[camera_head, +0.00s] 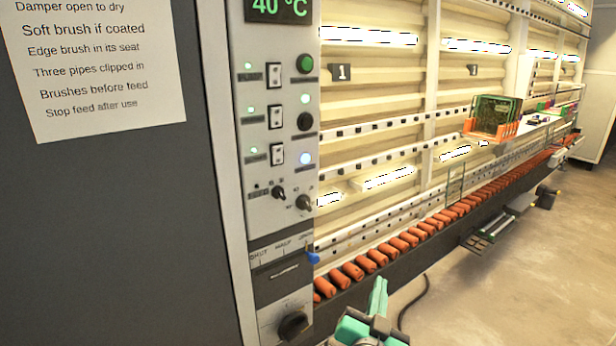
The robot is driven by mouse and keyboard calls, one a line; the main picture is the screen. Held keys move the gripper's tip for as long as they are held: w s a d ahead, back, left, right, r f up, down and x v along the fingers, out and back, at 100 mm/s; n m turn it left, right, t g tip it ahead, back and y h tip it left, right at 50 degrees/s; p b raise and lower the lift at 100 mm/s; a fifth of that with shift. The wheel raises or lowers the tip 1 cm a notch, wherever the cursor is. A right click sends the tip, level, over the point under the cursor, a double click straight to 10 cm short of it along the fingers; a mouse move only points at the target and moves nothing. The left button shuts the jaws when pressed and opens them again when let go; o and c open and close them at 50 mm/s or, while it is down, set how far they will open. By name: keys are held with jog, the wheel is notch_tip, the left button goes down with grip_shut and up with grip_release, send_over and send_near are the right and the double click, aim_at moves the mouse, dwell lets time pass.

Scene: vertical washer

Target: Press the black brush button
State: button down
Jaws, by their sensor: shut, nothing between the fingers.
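The black brush button (305,121) is a round dark button on the pale control panel (262,215), below a round green button (305,63) and above a lit bluish-white one (305,158). A small lit lamp sits just above the black button. My gripper (379,284) shows at the bottom, green, with its fingers together and pointing up. It is shut and empty, well below and to the right of the button, apart from the panel. Nothing hides the button.
Three rocker switches (276,117) line the panel. Lower are small knobs (304,202), a blue-tipped lever (312,258) and a big dark knob (293,325). Orange rollers (378,257) run rightwards along the washer. An orange rack (490,131) stands farther off. Floor at right is open.

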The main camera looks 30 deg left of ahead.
aim_at(307, 122)
jog(key=a+r+y, duration=0.1)
jog(key=a+r, duration=0.2)
jog(key=r, duration=0.8)
jog(key=s+a+r+m+y, duration=0.1)
jog(key=a+r, duration=0.2)
jog(key=r, duration=0.8)
jog(key=s+a+r+m+y, duration=0.1)
jog(key=a+r, duration=0.2)
jog(key=r, duration=0.8)
jog(key=shift+s+t, duration=0.15)
jog(key=shift+t, duration=0.15)
jog(key=shift+a, duration=0.1)
jog(key=w+a, duration=0.1)
jog(key=a, duration=0.1)
jog(key=w+a, duration=0.1)
jog(key=a, duration=0.2)
jog(key=w+a, duration=0.1)
jog(key=a, duration=0.2)
jog(key=shift+w, duration=0.15)
jog(key=shift+w+a, duration=0.1)
jog(key=shift+a, duration=0.05)
jog(key=shift+w+a, duration=0.1)
jog(key=shift+a, duration=0.15)
